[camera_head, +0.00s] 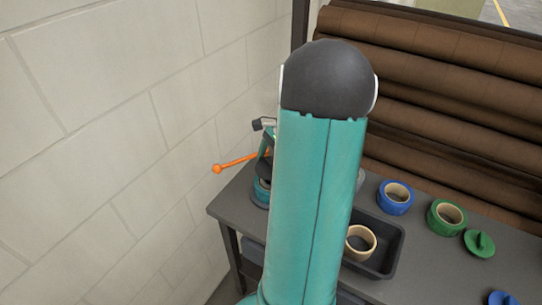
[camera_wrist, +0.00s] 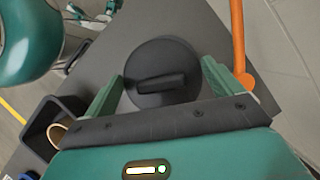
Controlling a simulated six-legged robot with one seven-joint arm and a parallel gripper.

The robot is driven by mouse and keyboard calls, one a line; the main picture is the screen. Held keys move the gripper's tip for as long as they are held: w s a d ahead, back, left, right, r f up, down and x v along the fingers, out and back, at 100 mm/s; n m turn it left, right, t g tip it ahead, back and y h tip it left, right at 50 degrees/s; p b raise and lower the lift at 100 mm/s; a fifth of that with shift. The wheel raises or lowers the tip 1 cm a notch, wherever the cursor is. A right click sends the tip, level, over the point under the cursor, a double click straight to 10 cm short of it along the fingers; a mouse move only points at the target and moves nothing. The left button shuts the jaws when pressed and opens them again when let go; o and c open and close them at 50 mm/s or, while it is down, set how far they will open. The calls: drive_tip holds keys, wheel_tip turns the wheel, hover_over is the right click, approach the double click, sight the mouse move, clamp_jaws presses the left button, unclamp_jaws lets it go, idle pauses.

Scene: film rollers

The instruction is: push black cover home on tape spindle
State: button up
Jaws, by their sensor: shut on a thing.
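The black cover (camera_wrist: 160,58) is a round disc with a raised bar handle across it, in the middle of the wrist view. My gripper (camera_wrist: 163,80) has its two teal fingers on either side of the cover and is shut on it. The spindle is hidden beneath the cover in the wrist view, so I cannot tell how far down the cover sits. An orange rod (camera_wrist: 238,40) with a rounded end stands beside the cover; this orange rod also shows in the head view (camera_head: 240,162), left of my arm.
A black tray (camera_head: 398,245) holds a tan tape roll (camera_head: 360,243) right of my arm. A blue roll (camera_head: 395,197), a green roll (camera_head: 446,217) and a green cover (camera_head: 480,243) lie farther right on the grey table (camera_head: 448,283). A block wall (camera_head: 110,130) rises at left.

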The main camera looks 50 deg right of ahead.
drive_tip(key=shift+f, duration=2.2)
drive_tip(key=shift+w+f, duration=0.1)
drive_tip(key=shift+f, duration=0.35)
idle(0.6)
drive_tip(key=o, duration=0.7)
drive_tip(key=shift+r, duration=0.1)
drive_tip(key=shift+r, duration=3.45)
